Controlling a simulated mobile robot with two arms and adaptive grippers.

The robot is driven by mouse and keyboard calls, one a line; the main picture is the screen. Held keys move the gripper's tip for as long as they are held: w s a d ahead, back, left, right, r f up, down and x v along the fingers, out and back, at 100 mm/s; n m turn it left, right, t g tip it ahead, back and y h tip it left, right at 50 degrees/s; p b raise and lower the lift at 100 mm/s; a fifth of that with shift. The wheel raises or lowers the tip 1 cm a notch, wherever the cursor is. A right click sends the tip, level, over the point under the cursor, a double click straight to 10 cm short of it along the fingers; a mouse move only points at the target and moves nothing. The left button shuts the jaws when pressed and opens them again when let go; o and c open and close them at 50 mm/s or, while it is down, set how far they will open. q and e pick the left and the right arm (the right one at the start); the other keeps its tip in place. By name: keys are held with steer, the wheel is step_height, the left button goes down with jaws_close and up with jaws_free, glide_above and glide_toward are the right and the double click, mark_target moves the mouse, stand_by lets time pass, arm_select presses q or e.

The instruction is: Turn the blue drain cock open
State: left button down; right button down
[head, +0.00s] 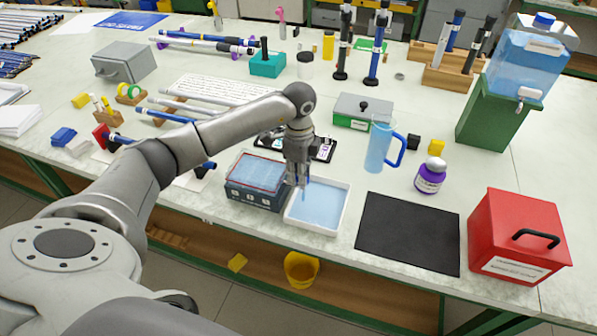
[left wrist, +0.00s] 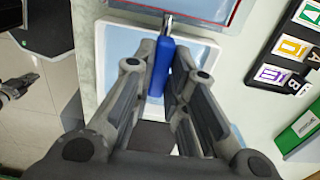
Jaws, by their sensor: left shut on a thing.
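The blue drain cock (left wrist: 160,68) shows in the left wrist view as a blue handle on a short metal stem at the wall of the dark, red-rimmed tank (head: 252,187). My left gripper (head: 300,184) reaches down beside the tank. In the left wrist view its fingers (left wrist: 163,90) are closed on the blue handle from both sides. In the head view the fingers hide most of the cock. A dark grey part that looks like my right gripper (left wrist: 18,87) shows at the left wrist view's edge; its jaws are unclear.
A white tray (head: 341,212) with a pale blue inside lies under the left gripper. A black mat (head: 408,232) and red box (head: 518,236) are to its right. The table's front edge is close.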

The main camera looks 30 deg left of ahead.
arm_select(q)
steer(key=shift+w+r, duration=0.1)
steer(key=c, duration=1.7)
jaws_free()
step_height(320, 180, up, 12)
